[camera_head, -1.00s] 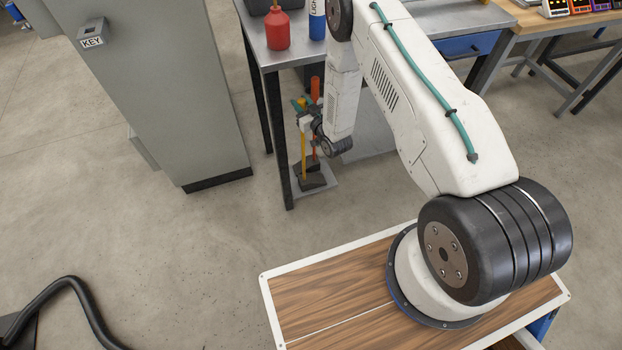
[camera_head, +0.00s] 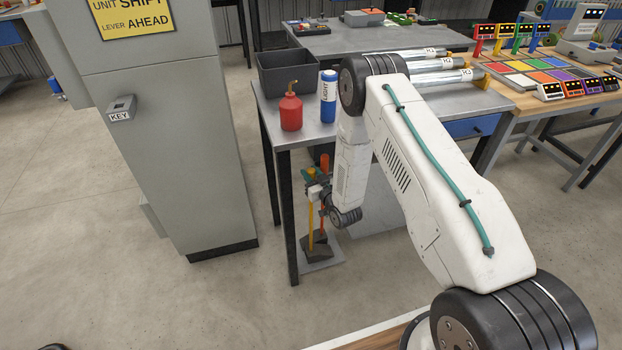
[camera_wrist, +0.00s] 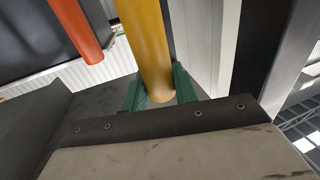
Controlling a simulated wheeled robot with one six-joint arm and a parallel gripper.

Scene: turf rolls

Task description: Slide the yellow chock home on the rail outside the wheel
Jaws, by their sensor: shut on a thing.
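Two dark wedge-shaped chocks (camera_head: 315,246) stand on a grey plate on the floor beside the table leg. One upright handle is yellow (camera_head: 310,226) and one is orange-red (camera_head: 325,163); they stand side by side. My gripper (camera_head: 311,174) is low beside the table, around the upper part of the yellow handle. In the wrist view, my green fingers (camera_wrist: 158,92) are shut on the yellow handle (camera_wrist: 143,38), one on each side. The orange-red handle (camera_wrist: 74,28) hangs apart to the left there. The chock bodies are hidden in the wrist view. I cannot make out a wheel or rail.
A metal table (camera_head: 275,134) stands over the spot, with a red bottle (camera_head: 291,111), a blue can (camera_head: 328,98) and a black bin (camera_head: 288,74) on top. Its dark front leg is close left of the handles. A grey cabinet (camera_head: 175,150) stands farther left. Open floor lies in front.

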